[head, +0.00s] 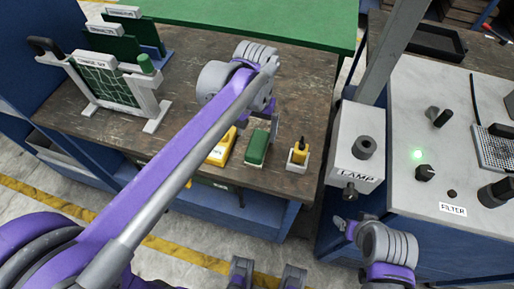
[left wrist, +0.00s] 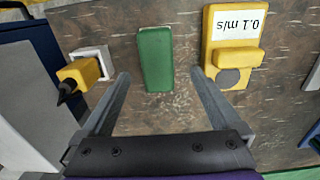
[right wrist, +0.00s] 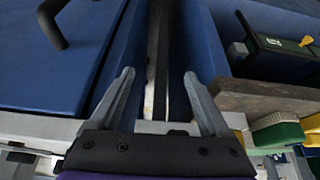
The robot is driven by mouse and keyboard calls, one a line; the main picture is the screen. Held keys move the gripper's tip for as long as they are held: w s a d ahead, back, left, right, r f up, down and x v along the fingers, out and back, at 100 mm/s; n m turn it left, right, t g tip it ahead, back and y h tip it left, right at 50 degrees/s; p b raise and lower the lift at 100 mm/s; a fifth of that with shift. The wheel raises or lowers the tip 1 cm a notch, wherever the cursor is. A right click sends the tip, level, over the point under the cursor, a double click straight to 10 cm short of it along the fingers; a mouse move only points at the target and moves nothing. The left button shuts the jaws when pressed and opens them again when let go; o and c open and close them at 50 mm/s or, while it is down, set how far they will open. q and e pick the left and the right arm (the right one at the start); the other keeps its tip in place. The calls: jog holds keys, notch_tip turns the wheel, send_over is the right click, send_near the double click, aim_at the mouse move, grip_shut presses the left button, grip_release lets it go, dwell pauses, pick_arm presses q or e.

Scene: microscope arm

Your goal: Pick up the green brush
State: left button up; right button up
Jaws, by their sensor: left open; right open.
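The green brush (head: 257,148) shows as a plain green block lying on the brown workbench, near its front edge. In the left wrist view the green brush (left wrist: 155,50) lies between the two fingers, with gaps on both sides and neither finger touching it. My left gripper (left wrist: 160,74) is open and empty; in the head view it hangs just behind the brush, partly hidden by its own arm. My right gripper (right wrist: 159,73) is open and empty, away from the bench beside the blue cabinets. The underside of the brush is hidden.
A yellow device labelled "0.1 m/s" (left wrist: 238,25) lies on one side of the brush. A yellow tool with a black tip (head: 300,150) stands in a white holder on the other. The lamp box (head: 356,145) stands right of the bench. A framed rack (head: 100,85) stands back left.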

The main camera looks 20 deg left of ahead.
aim_at(258, 143)
pick_arm(q)
jog(key=f, duration=0.8)
jog(key=shift+d, duration=0.2)
jog(key=c, duration=1.5)
notch_tip(258, 143, up, 10)
jog(key=shift+r, duration=0.1)
jog(key=shift+c, duration=0.2)
